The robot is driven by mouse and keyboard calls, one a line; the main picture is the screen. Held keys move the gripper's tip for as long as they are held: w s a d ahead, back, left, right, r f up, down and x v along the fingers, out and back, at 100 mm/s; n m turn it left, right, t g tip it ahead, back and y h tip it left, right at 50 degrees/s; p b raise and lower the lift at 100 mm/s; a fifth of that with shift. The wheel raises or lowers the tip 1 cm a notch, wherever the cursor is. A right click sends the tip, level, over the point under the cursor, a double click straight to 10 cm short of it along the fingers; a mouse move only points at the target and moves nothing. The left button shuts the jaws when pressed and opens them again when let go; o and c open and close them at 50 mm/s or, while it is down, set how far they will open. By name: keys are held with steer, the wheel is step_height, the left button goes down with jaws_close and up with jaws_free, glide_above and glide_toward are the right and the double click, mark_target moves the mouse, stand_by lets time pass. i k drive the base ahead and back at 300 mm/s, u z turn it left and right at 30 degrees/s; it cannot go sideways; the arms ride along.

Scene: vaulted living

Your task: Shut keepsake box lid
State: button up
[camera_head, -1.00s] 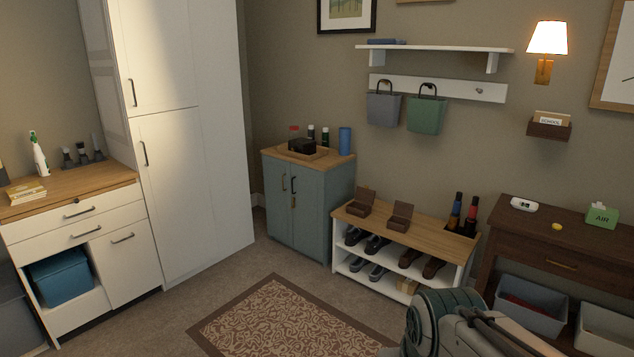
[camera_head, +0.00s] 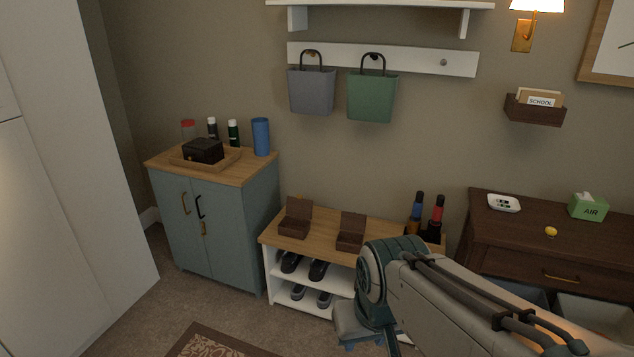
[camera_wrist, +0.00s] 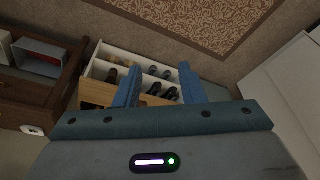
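Two small brown boxes stand with raised lids on the wooden top of the shoe bench (camera_head: 330,238). The left brown box (camera_head: 294,222) is in full view, and the right brown box (camera_head: 350,236) is close beside my arm. I cannot tell which is the keepsake box. A shut black box (camera_head: 203,151) sits in a tray on the blue cabinet. In the wrist view my gripper (camera_wrist: 160,70) is open and empty, with its two blue fingers apart. The bench (camera_wrist: 97,95) lies beyond and below the fingers; the brown boxes cannot be made out there.
Shoes (camera_head: 318,270) fill the bench shelves, and bottles (camera_head: 436,219) stand at the bench's right end. The blue cabinet (camera_head: 225,235) is to the left. A dark desk (camera_head: 570,238) is to the right. Two bags (camera_head: 372,98) hang above. Carpet in front is partly free.

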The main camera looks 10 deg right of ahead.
mark_target(297, 206)
steer(key=u, duration=0.3)
steer(key=i, duration=2.85)
steer(key=z, duration=0.6)
